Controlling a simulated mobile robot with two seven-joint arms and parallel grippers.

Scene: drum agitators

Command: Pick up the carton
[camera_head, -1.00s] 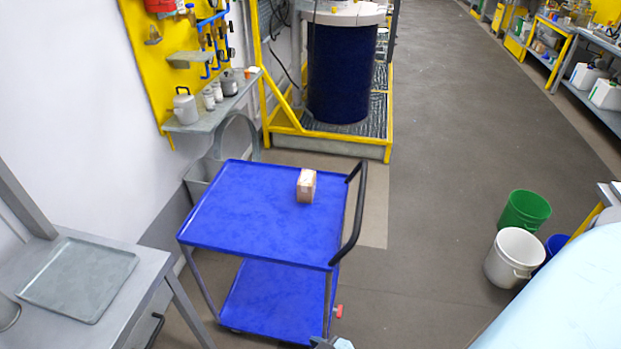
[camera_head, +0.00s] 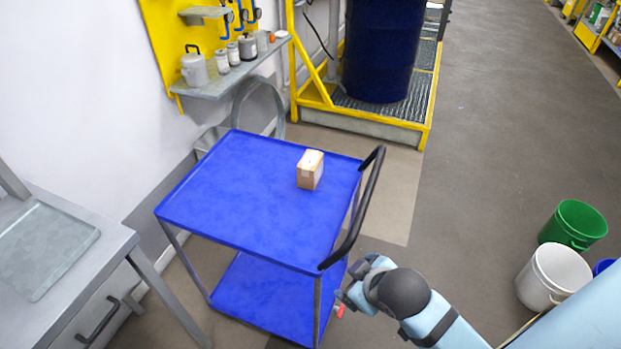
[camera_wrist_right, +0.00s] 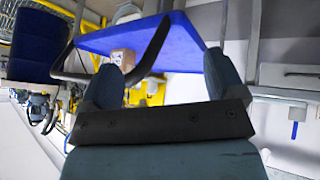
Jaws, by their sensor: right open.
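The carton (camera_head: 310,170) is a small light-brown box. It stands on the top shelf of the blue cart (camera_head: 240,205), toward the right side near the black handle. My right gripper (camera_head: 352,282) is low at the cart's right side, below and outside the handle, apart from the carton. In the right wrist view, my right gripper (camera_wrist_right: 165,75) has its two fingers spread with nothing between them. The carton (camera_wrist_right: 122,58) shows there beyond the left finger, partly behind the handle. My left gripper is not in view.
The black cart handle (camera_head: 358,215) rises beside my right gripper. A metal table (camera_head: 100,265) with a grey tray (camera_head: 45,250) stands at left. A dark blue drum (camera_head: 383,50) stands behind the cart. White (camera_head: 548,278) and green (camera_head: 573,225) buckets stand at right. The cart's top is otherwise clear.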

